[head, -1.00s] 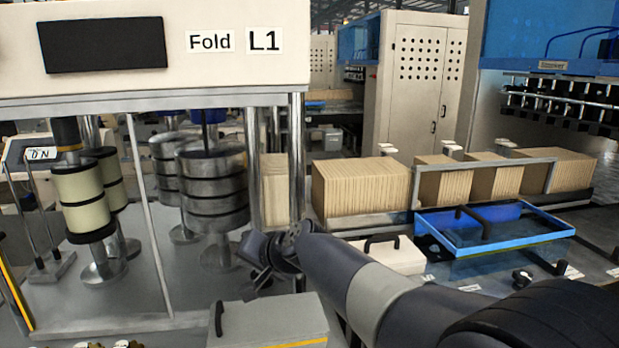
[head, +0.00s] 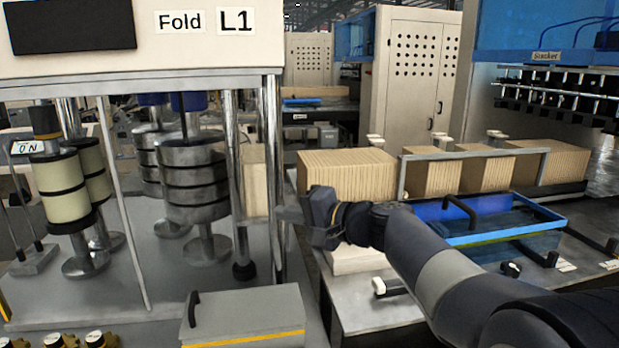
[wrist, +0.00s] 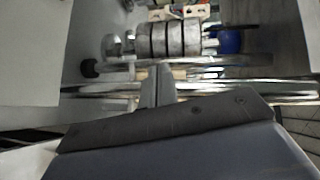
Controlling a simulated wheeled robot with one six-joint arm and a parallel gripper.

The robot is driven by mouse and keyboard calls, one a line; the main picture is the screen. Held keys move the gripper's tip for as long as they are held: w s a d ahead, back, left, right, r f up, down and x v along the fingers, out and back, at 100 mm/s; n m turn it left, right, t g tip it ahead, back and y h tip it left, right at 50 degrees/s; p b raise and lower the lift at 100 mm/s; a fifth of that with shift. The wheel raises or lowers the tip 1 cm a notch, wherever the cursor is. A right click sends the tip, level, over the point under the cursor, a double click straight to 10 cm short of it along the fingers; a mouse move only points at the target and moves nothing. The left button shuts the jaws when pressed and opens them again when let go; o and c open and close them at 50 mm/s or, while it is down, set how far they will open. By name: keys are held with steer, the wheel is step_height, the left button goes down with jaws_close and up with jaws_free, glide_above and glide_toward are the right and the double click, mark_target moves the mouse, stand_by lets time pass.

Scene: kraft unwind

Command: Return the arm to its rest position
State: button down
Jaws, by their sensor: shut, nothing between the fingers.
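My gripper (head: 288,214) is at the end of my dark arm, in the middle of the head view. It points left toward the chrome posts of the machine marked Fold L1 (head: 100,50). In the wrist view its two narrow grey fingers (wrist: 157,84) lie side by side, shut with nothing between them. Chrome posts and a stack of metal discs (wrist: 172,40) show beyond the fingertips. I cannot tell exactly how far the fingertips are from the nearest post.
A blue tray (head: 545,226) with a black handle lies behind my arm. Stacked brown board (head: 347,174) stands at the back. Metal disc stacks (head: 194,186) stand on the machine bed at left.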

steer(key=w+d+m+t+y, duration=0.1)
steer(key=d+m+y, duration=0.1)
steer(key=d, duration=0.4)
steer(key=shift+d, duration=0.2)
steer(key=shift+a, duration=0.1)
